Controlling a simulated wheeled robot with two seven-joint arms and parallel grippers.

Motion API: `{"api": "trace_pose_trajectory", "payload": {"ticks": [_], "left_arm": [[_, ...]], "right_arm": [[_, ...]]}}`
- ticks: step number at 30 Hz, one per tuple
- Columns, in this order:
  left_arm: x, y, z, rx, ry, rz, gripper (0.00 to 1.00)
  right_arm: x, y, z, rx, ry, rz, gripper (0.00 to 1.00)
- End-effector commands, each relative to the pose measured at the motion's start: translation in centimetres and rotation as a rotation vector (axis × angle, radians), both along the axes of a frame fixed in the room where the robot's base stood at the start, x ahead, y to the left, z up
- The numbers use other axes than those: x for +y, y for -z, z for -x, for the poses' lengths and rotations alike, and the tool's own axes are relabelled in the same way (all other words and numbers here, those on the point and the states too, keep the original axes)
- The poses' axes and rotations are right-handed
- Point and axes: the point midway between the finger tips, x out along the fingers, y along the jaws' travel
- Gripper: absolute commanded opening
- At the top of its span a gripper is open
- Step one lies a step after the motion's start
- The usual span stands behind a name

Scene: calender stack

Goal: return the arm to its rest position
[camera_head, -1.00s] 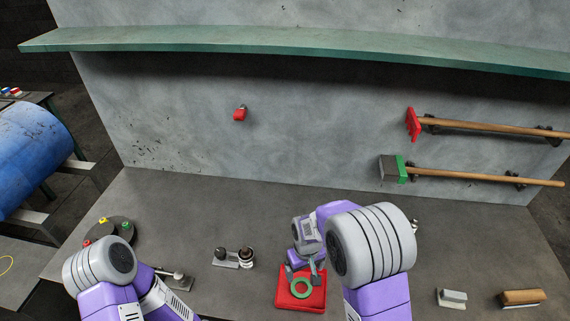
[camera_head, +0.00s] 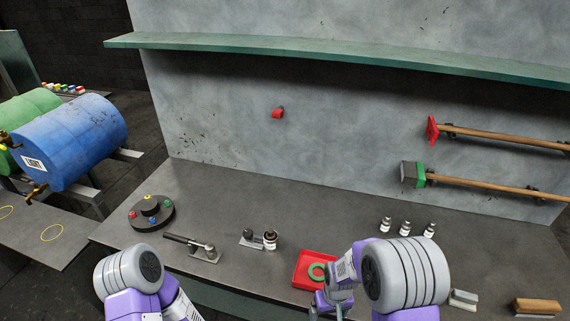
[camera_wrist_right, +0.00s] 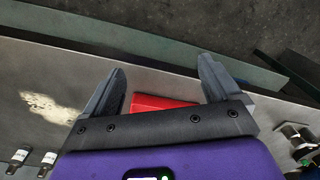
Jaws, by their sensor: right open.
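My right arm comes in at the bottom right of the head view. Its gripper (camera_head: 330,303) is at the front of the red tray (camera_head: 301,282), near the table's front edge. In the right wrist view the two fingers of the gripper (camera_wrist_right: 160,70) are wide apart with nothing held between them. Part of the red tray (camera_wrist_right: 160,102) shows beyond the palm there. A green ring (camera_head: 316,268) lies in the tray, partly hidden by my right arm. My left forearm shows at the bottom left; its gripper is out of view.
On the grey table (camera_head: 225,200) stand a round black base with coloured knobs (camera_head: 152,212), a lever tool (camera_head: 192,246), a small fixture (camera_head: 258,240) and three small bottles (camera_head: 406,228). A blue drum (camera_head: 75,140) is left.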

Motion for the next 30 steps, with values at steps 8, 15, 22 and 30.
{"api": "trace_pose_trajectory", "payload": {"ticks": [8,15,22,30], "left_arm": [[0.0,3.4,-0.1,-0.001,0.001,0.000,0.43],[0.0,7.3,-0.1,-0.001,0.000,0.000,0.43],[0.0,8.7,-0.1,-0.001,0.000,0.000,0.43],[0.0,8.7,-0.1,-0.001,0.000,0.000,0.43]], "right_arm": [[-0.5,9.6,4.5,0.033,0.113,-0.082,0.91],[1.3,18.1,10.7,0.048,0.294,-0.229,0.91],[2.9,20.1,13.0,0.031,0.408,-0.318,0.91],[3.0,20.2,13.1,0.028,0.417,-0.325,0.91]]}}
